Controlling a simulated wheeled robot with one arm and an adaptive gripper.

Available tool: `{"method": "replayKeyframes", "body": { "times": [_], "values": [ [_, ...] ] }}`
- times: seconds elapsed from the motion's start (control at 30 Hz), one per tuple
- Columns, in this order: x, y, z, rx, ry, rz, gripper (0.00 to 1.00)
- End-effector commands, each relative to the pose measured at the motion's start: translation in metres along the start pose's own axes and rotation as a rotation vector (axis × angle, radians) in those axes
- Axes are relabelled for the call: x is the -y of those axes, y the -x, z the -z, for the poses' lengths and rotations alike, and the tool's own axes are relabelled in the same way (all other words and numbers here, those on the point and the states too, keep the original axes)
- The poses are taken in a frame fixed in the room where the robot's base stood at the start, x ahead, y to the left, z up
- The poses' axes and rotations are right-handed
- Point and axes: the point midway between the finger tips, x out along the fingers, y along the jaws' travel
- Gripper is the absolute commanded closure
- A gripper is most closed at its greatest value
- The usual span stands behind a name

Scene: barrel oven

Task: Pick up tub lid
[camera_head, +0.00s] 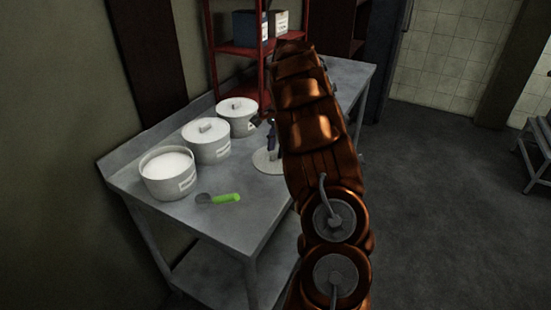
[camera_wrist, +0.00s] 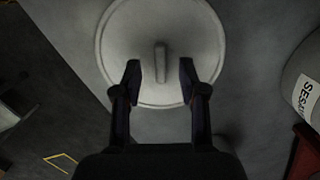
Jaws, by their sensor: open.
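The tub lid (camera_head: 266,161) is a round, pale disc lying flat on the metal table, partly hidden behind my arm in the head view. In the wrist view the lid (camera_wrist: 130,60) shows a raised bar handle (camera_wrist: 161,62) across its middle. My gripper (camera_wrist: 160,72) is open over the lid, with one finger on each side of the handle's near end. The fingers do not touch the handle sideways; I cannot tell their height above the lid. In the head view my gripper (camera_head: 271,139) is mostly hidden by my arm.
An open tub of white powder (camera_head: 168,173) and two lidded tubs (camera_head: 206,141) (camera_head: 238,117) stand along the table's wall side. A green-handled scoop (camera_head: 218,198) lies in front. The metal table (camera_head: 243,222) is bare near its front edge. A red shelf (camera_head: 238,52) stands behind.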

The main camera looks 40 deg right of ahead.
Motion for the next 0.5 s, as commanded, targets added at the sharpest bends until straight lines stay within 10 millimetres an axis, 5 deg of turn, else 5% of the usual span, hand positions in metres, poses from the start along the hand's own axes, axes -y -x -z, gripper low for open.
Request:
{"method": "replayKeyframes", "body": {
  "times": [0.4,0.5],
  "values": [
    [0.0,-0.016,0.0,0.0,-0.001,0.001,0.58],
    [0.0,-0.016,0.0,-0.001,0.0,0.001,0.67]
  ]
}}
